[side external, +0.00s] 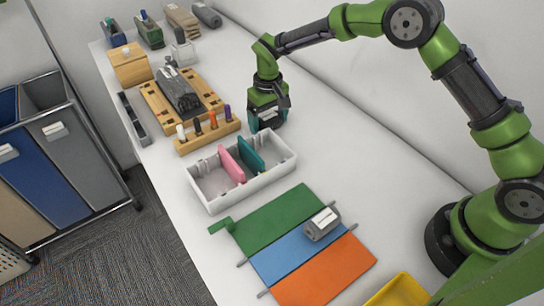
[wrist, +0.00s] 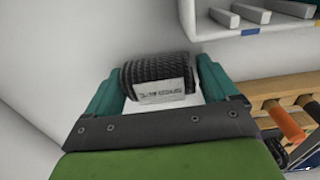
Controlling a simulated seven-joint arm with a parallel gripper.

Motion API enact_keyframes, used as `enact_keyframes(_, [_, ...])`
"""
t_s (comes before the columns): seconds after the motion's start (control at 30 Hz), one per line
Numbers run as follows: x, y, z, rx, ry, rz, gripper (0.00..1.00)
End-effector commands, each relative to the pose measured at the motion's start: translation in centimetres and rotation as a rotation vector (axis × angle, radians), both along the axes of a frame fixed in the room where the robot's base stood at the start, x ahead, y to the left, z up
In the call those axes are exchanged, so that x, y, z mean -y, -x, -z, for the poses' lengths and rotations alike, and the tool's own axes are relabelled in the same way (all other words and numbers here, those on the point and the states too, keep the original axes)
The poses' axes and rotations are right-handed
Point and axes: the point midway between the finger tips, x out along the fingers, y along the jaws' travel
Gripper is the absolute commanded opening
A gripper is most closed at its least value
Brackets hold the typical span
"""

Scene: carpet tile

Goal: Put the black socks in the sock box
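The black socks (wrist: 160,78) are a dark ribbed roll with a white label, seen in the wrist view between my fingertips. The fingers of my gripper (wrist: 160,85) stand wide apart at the roll's two ends with almost no gap; whether they press on it is unclear. In the side view my gripper (side external: 267,122) is low by the far corner of a white box, and the roll is hard to make out there. The white box (side external: 227,203), which looks like the sock box, has pink and teal dividers. In the wrist view its edge (wrist: 228,38) shows at upper right.
A wooden rack with pegs (side external: 208,136) stands just left of my gripper. Behind it is a wooden tray with a dark bundle (side external: 180,92). A grey labelled roll (side external: 322,224) lies on a green, blue and orange mat (side external: 280,218). The wall is close behind; table right of the box is clear.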

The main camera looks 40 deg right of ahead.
Motion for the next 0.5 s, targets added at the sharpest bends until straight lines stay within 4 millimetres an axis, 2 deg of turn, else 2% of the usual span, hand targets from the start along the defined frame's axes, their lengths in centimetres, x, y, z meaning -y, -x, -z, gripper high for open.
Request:
enact_keyframes(0.03, [0.0,0.0,0.0,0.0,0.0,0.0,0.96])
enact_keyframes(0.07, [0.0,0.0,0.0,0.001,0.0,0.0,1.0])
enact_keyframes(0.33, [0.0,0.0,-0.3,0.002,0.0,-0.001,1.0])
enact_keyframes(0.5, [0.0,-0.1,-2.5,0.006,0.001,-0.001,1.0])
